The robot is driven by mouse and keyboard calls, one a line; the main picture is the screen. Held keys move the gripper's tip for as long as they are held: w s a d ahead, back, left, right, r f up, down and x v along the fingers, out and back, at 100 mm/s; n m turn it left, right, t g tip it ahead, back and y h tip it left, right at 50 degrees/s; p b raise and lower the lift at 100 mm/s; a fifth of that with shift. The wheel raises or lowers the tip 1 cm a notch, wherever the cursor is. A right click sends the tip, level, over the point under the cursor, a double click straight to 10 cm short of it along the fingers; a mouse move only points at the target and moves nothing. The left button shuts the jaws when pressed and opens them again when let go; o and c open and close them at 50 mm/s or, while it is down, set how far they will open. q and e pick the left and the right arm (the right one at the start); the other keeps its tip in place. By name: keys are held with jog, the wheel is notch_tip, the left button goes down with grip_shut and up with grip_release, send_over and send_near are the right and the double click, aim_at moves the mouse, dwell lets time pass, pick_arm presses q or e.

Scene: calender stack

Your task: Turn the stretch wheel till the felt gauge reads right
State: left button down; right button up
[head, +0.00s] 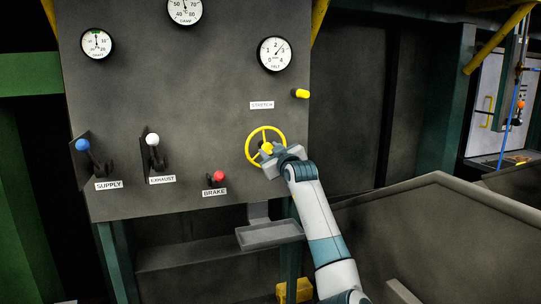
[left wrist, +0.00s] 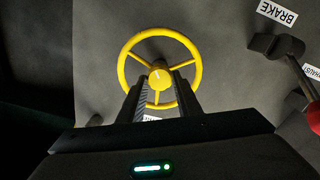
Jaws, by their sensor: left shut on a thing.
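The yellow stretch wheel (head: 248,150) is mounted on the grey panel under the STRETCH label (head: 262,105). It also shows in the left wrist view (left wrist: 123,67), with its spokes and round hub facing me. My left gripper (head: 270,150) is shut on the wheel's hub, one finger on each side of it in the left wrist view (left wrist: 160,84). A white mark shows on the hub. The round white felt gauge (head: 275,54) is above the wheel; its needle points to the upper right, between 2 and 3. My right gripper is out of view.
The panel also carries the blue supply lever (head: 83,145), white exhaust lever (head: 152,140), red brake knob (head: 219,176) and a yellow knob (head: 300,93). A small grey tray (head: 270,235) hangs below the wheel. Two other gauges sit at upper left.

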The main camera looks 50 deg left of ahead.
pick_arm(q)
jog(key=shift+r+n, duration=0.2)
jog(key=shift+n, duration=0.3)
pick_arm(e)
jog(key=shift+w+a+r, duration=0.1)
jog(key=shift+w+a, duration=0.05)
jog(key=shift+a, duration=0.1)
pick_arm(q)
jog(key=c, duration=1.3)
grip_release()
jog(key=shift+a+f, duration=0.1)
jog(key=shift+d, duration=0.2)
jog(key=shift+s+d+f, duration=0.1)
jog(key=shift+s+d, duration=0.15)
jog(key=shift+d, duration=0.35)
jog(key=v, duration=1.6)
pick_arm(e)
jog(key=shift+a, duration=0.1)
